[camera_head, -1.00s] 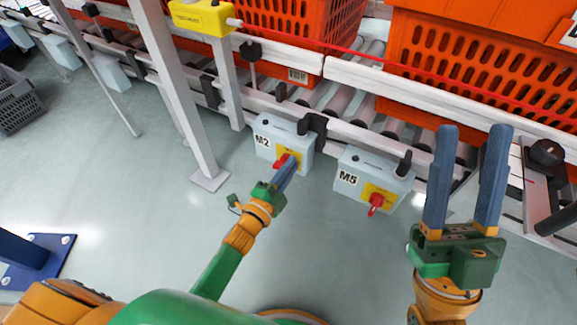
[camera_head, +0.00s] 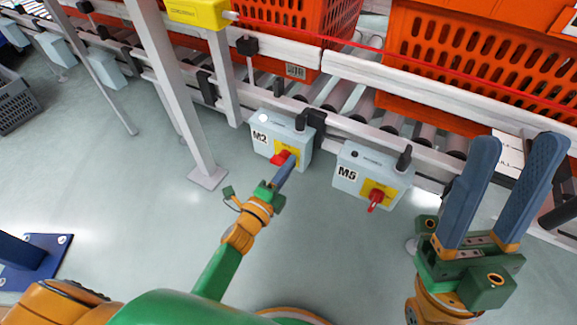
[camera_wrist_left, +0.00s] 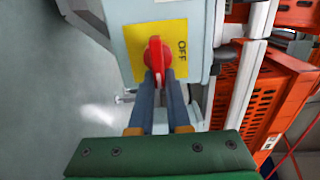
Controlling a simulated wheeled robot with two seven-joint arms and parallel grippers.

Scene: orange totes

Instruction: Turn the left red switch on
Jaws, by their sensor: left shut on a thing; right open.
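The left red switch (camera_head: 280,158) is on a yellow plate on the pale blue box marked M2 (camera_head: 272,136). My left gripper (camera_head: 287,167) is shut on its handle. In the left wrist view the red switch (camera_wrist_left: 157,55) stands upright between the two blue fingertips (camera_wrist_left: 160,78), with "OFF" printed to its right; the rest of the plate's lettering is not visible. A bright white spot shows on the M2 box's top. My right gripper (camera_head: 518,145) is open and empty at the right, in front of the conveyor.
A second box marked M5 (camera_head: 366,178) with a red switch (camera_head: 376,199) hangs to the right. Orange totes (camera_head: 480,60) stand on the roller conveyor. A grey post (camera_head: 180,95) stands left of M2.

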